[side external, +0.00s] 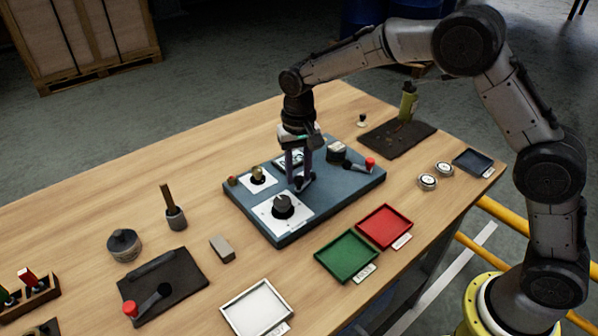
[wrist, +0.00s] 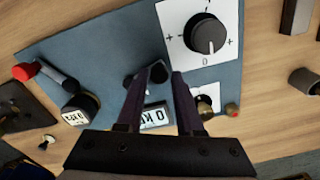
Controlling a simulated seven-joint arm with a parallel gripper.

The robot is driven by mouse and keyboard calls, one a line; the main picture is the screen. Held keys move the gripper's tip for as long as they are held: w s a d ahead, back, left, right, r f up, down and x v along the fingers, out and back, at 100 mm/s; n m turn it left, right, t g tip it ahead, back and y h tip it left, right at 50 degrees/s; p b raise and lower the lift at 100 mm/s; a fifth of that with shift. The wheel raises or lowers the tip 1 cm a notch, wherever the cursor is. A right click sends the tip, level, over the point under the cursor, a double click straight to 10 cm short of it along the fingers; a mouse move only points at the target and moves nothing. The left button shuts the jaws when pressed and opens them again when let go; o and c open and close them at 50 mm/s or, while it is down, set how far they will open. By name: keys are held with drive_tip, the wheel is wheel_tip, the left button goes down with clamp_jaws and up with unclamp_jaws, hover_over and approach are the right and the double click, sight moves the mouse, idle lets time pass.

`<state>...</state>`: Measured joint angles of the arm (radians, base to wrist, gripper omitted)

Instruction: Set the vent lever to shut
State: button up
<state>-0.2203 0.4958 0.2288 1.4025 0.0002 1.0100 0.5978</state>
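My gripper (side external: 299,184) points down over the blue-grey panel (side external: 345,192), its two fingers apart. In the wrist view, the gripper (wrist: 164,76) has a gap between its fingertips. A small dark lever-like part (wrist: 157,73) with a rounded end lies at the fingertips, close to the left finger; I cannot tell whether they touch. Its base is partly hidden by that finger. No label that I can read names the vent lever.
A black dial knob (side external: 283,206) on a white plate, a small brass valve (side external: 257,175) and a black-capped gauge (side external: 336,152) crowd the panel. Green (side external: 347,279) and red (side external: 411,236) trays lie in front.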

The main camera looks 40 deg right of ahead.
sight(299, 178)
drive_tip(key=shift+o, duration=1.3)
wheel_tip(299, 178, up, 14)
drive_tip(key=shift+f, duration=0.15)
